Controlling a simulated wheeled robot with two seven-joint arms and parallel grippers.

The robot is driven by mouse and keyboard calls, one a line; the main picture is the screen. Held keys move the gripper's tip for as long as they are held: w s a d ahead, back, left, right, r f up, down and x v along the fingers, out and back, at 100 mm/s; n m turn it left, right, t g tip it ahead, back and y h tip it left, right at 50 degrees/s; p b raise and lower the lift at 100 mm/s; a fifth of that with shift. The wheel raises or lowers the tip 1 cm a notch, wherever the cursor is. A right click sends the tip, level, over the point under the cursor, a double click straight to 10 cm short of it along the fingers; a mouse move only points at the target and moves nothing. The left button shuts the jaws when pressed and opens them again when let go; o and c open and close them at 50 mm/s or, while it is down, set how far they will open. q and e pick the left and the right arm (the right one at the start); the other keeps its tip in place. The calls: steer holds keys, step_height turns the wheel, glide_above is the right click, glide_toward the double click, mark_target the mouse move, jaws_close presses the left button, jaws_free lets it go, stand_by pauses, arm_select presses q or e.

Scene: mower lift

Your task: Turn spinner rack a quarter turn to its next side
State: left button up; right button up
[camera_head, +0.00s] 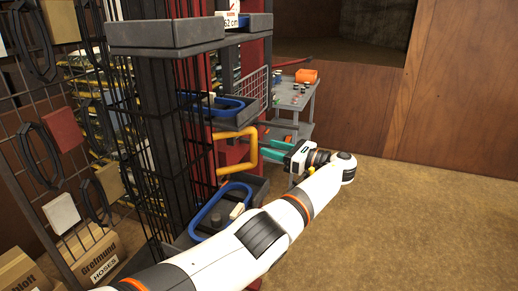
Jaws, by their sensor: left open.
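The spinner rack (168,130) stands left of centre, tall and dark, with black wire sides, grey trays and a red panel. A yellow handle (251,150) sticks out from its right side. My left gripper (268,144), with teal fingers, is open and points left at the handle. The fingertips are close beside the handle; I cannot tell if they touch it. Nothing shows between the fingers. My left arm crosses in front of the lower rack and hides part of it. My right gripper is not in view.
Blue hose loops (215,106) lie in the rack's trays. A grey cart (297,101) with an orange bin (306,76) stands behind. A wire wall with hanging goods (66,130) is at left, with cardboard boxes (97,265) below. Floor at right is clear.

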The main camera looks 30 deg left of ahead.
arm_select(q)
steer(key=shift+d, duration=0.8)
